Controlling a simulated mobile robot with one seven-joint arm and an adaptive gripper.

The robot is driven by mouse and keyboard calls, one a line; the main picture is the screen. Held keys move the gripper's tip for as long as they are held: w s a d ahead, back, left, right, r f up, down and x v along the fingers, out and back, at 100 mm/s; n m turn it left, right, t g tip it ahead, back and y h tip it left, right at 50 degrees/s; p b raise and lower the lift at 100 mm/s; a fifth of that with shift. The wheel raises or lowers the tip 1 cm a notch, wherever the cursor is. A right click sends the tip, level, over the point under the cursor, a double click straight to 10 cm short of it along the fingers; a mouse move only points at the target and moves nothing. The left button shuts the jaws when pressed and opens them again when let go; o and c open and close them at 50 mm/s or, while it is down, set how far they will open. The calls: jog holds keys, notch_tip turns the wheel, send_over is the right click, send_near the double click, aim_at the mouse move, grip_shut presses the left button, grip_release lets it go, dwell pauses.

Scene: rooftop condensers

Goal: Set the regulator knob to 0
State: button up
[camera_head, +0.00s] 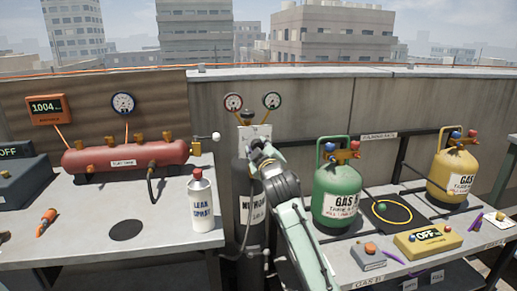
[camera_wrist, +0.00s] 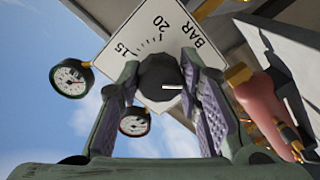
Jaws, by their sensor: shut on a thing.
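The regulator knob (camera_wrist: 160,80) is dark and round with a white pointer line. In the wrist view it sits in front of a white scale plate (camera_wrist: 150,32) marked 15, 20 and BAR. My gripper (camera_wrist: 160,88) has its two padded fingers on either side of the knob and is shut on it. The pointer line points to the right in the wrist view; the 0 mark cannot be made out. In the head view my gripper (camera_head: 257,150) is at the plate (camera_head: 262,131) above the dark nitrogen cylinder (camera_head: 241,200), and my arm hides the knob.
Two gauges (camera_head: 233,102) (camera_head: 272,100) stand above the plate. A red manifold (camera_head: 125,155) and a leak spray can (camera_head: 202,205) are on the left table. A green gas cylinder (camera_head: 335,195) and a yellow one (camera_head: 455,175) stand to the right.

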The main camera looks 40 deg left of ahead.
jog(key=o, duration=1.1)
jog(key=shift+o, duration=0.2)
jog(key=v, duration=1.2)
